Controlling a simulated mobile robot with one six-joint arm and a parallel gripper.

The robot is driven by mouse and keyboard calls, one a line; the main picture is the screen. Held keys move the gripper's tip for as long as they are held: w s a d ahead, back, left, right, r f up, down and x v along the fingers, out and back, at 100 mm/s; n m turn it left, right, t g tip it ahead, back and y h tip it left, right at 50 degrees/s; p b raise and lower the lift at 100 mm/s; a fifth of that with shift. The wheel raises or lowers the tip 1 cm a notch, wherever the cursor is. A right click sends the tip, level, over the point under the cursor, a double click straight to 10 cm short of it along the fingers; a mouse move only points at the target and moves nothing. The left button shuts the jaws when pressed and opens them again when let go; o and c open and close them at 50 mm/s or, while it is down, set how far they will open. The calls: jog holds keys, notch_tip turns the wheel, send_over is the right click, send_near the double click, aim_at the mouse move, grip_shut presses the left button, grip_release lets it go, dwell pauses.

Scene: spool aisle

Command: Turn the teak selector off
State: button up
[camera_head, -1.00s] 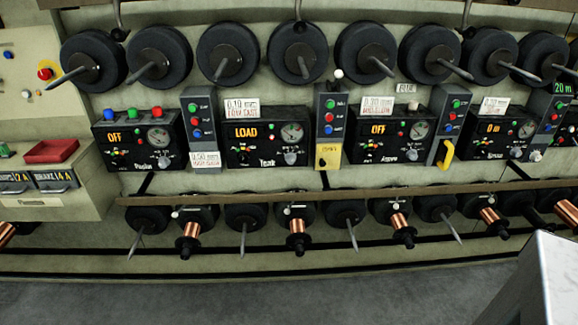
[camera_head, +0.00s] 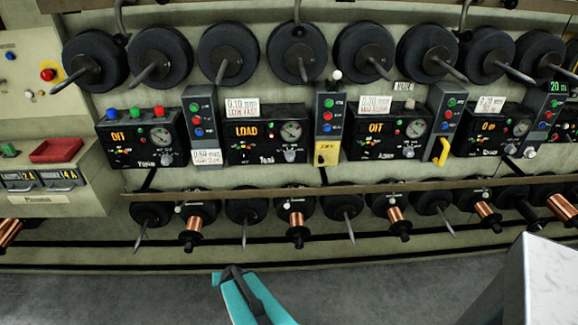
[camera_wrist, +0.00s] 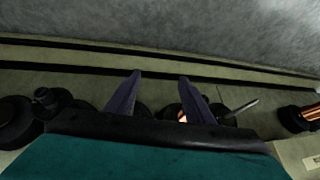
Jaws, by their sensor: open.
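The Teak panel (camera_head: 268,143) is a black box on the wall, second from the left, with a lit display reading LOAD (camera_head: 246,131). A round gauge (camera_head: 291,131) sits at its upper right. Its pale selector knob (camera_head: 290,156) is below the gauge; its exact angle is too small to tell. My gripper shows in the wrist view (camera_wrist: 160,80) with its two dark fingers apart and nothing between them. In the head view, the teal end of my arm (camera_head: 244,299) is at the bottom, well below the Teak panel and apart from it.
Similar panels stand left (camera_head: 142,138) and right (camera_head: 388,133), with button columns (camera_head: 330,112) between them. Dark spools (camera_head: 228,52) project above. A ledge (camera_head: 300,188) and lower spindles with copper spools (camera_head: 297,220) project below. A grey block (camera_head: 535,285) is at bottom right. Floor is clear.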

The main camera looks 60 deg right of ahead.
jog(key=d+r+m+t+h+p, duration=0.3)
jog(key=d+r+m+h, duration=0.15)
jog(key=d+r, duration=1.1)
jog(key=s+d+r+m+t+h+p, duration=0.1)
jog(key=s+d+r+m+h, duration=0.1)
jog(key=d+r, duration=0.5)
jog(key=s+d+r+m+t+h+p, duration=0.1)
jog(key=s+d+r+m+h, duration=0.1)
jog(key=s+d+r+h, duration=0.3)
jog(key=s+d+r, duration=0.2)
jog(key=d+r, duration=0.1)
jog(key=r, duration=0.1)
jog(key=shift+s, duration=0.3)
jog(key=shift+w+d+f+m, duration=0.1)
jog(key=shift+d+m, duration=0.05)
jog(key=shift+m, duration=0.1)
jog(key=b, duration=0.9)
send_near(290, 157)
jog(key=shift+d+f, duration=0.2)
jog(key=shift+f, duration=0.35)
jog(key=w+d+b, duration=0.1)
jog(key=b, duration=0.4)
jog(key=shift+w+f, duration=0.1)
jog(key=d+b, duration=0.1)
jog(key=b, duration=0.5)
jog(key=shift+w+b, duration=0.1)
jog(key=shift+b, duration=0.25)
